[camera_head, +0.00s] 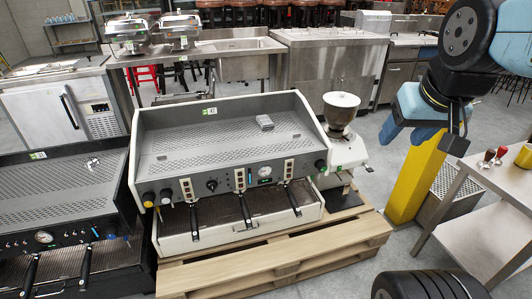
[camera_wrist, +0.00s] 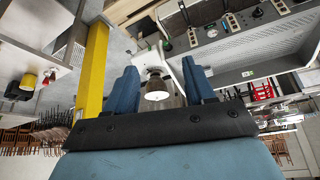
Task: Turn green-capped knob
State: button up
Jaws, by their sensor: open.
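A white-and-grey espresso machine (camera_head: 230,130) stands on a wooden pallet, with several knobs along its front panel. A yellow-capped knob (camera_head: 148,199) and a pale-tipped knob (camera_head: 166,196) sit at its left end, a black knob (camera_head: 212,185) near the middle and a dark knob (camera_head: 320,165) at the right end. My gripper (camera_wrist: 159,66) is open and empty, fingers apart in the wrist view. In the head view it hangs at upper right, away from the machine, which shows upside down in the wrist view (camera_wrist: 250,52).
A coffee grinder (camera_head: 340,110) stands right of the machine. A yellow post (camera_head: 415,180) and a steel table (camera_head: 490,185) are at right. A second, dark espresso machine (camera_head: 60,200) is at left. Some floor between grinder and post is clear.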

jog(key=shift+o, duration=1.3)
jog(key=shift+w, duration=0.25)
jog(key=w+d+f+n+t, duration=0.1)
jog(key=w+f+n, duration=0.15)
jog(key=w, duration=0.75)
jog(key=w+d+f+n+t, duration=0.15)
jog(key=w+f, duration=0.25)
jog(key=w, duration=0.5)
jog(key=w+d+f+n+t, duration=0.2)
jog(key=w+f, duration=0.2)
jog(key=w, duration=0.6)
jog(key=w+f+n+t+y, duration=0.2)
jog(key=w+f+n, duration=0.2)
jog(key=w+f, duration=0.8)
jog(key=n+t+y, duration=0.2)
jog(key=t, duration=0.1)
send_near(323, 169)
notch_tip(323, 169, up, 5)
jog(key=w+d, duration=0.1)
jog(key=d, duration=0.1)
jog(key=s+f+t+y, duration=0.1)
jog(key=s+f+t, duration=0.1)
jog(key=s+f, duration=0.35)
jog(key=x, duration=0.5)
jog(key=f+x, duration=0.1)
jog(key=x, duration=0.9)
jog(key=shift+f, duration=0.3)
